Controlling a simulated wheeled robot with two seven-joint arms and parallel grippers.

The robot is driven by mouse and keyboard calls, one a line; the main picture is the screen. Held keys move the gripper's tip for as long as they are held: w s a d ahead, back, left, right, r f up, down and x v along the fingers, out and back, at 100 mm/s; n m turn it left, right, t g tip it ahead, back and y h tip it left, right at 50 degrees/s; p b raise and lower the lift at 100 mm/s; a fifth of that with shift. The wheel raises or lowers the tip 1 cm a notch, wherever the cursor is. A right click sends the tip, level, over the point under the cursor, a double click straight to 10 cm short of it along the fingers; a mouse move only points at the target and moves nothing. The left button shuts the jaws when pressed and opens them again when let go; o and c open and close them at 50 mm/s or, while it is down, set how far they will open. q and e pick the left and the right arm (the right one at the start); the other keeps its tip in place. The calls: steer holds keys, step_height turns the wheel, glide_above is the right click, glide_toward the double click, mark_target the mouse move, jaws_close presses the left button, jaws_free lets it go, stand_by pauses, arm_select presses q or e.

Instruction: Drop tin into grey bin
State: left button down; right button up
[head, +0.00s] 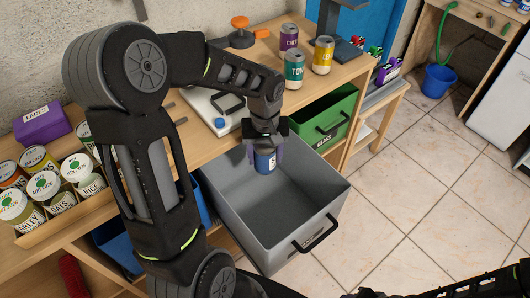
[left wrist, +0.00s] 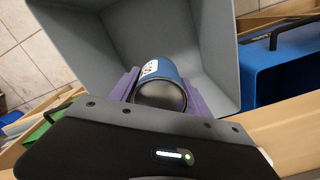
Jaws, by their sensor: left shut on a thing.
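A blue tin (head: 264,161) with a white label is held in my left gripper (head: 266,155), over the far inner side of the grey bin (head: 325,200). In the left wrist view the tin (left wrist: 161,90) sits between the two purple fingers of the left gripper (left wrist: 160,92), with the grey bin's inside (left wrist: 85,50) behind it. The bin looks empty where its inside shows. It is pulled out from the bench and has a black handle at the front. My left arm hides part of the bench. My right gripper is not in view.
A green bin (head: 325,115) stands behind the grey bin, and a blue bin (left wrist: 280,75) is on its other side. Tins (head: 294,70) stand on the bench, with labelled jars (head: 45,185) at left.

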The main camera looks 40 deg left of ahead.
mark_target(265, 145)
arm_select(q)
steer(key=shift+f, duration=0.35)
steer(key=shift+c, duration=2.1)
jaws_free()
steer(key=shift+r, duration=0.1)
step_height(265, 145, up, 8)
steer(key=shift+f, duration=0.15)
